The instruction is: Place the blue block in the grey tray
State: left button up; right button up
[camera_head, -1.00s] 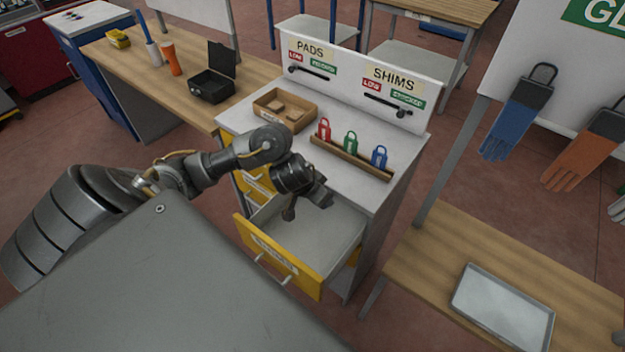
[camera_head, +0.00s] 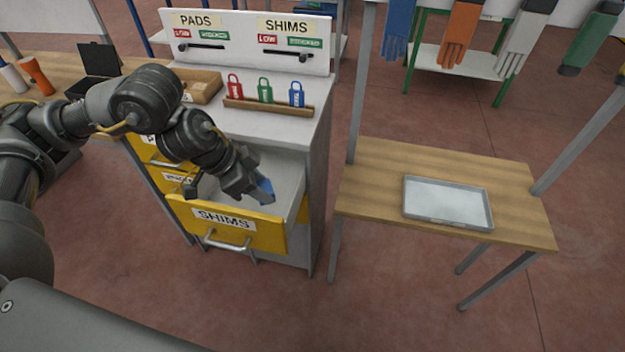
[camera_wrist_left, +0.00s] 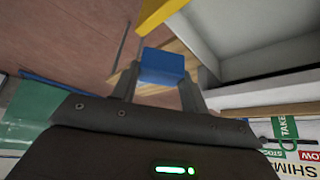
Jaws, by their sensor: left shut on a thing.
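The blue block (camera_head: 264,189) is at the fingertips of my left gripper (camera_head: 256,188), over the open yellow SHIMS drawer (camera_head: 225,226). In the left wrist view the blue block (camera_wrist_left: 161,66) sits between the two fingers of the left gripper (camera_wrist_left: 160,80), which is shut on it. The grey tray (camera_head: 447,203) lies empty on the wooden table to the right of the drawer cabinet, apart from the gripper. My right gripper is not in view.
The wooden table (camera_head: 370,190) has grey posts at its sides. Gloves hang above the table. Open floor lies in front.

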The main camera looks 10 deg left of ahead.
aim_at(436, 202)
jog(key=z, duration=0.45)
jog(key=k, duration=0.55)
jog(key=z, duration=1.25)
jog(key=i, duration=1.4)
jog(key=u, duration=0.5)
